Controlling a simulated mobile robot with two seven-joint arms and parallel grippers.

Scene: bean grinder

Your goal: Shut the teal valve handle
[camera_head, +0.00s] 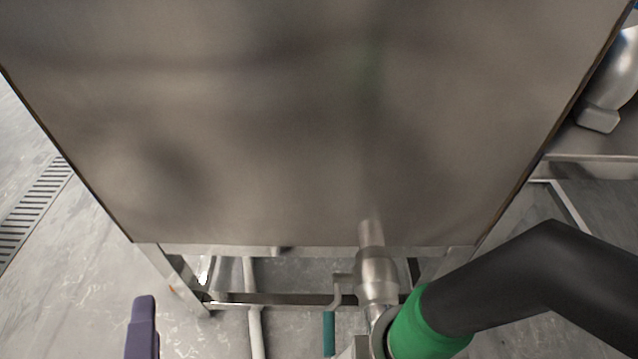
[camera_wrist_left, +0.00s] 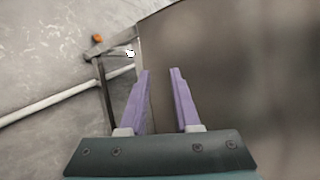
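The teal valve handle (camera_head: 329,333) hangs down at the lower middle of the head view, on a bent metal lever beside the steel valve body (camera_head: 376,276). My left gripper (camera_head: 143,312) shows as a purple finger at the lower left, well to the left of the handle and apart from it. In the left wrist view its two purple fingers (camera_wrist_left: 162,75) are spread with nothing between them. The handle is not visible in the left wrist view. My right gripper is not in view.
A large steel cabinet (camera_head: 300,120) fills the upper head view, on a metal frame (camera_head: 290,299). A black hose with a green cuff (camera_head: 425,330) joins the valve on the right. A white pipe (camera_head: 255,330) runs below. A floor drain (camera_head: 35,205) lies left on open floor.

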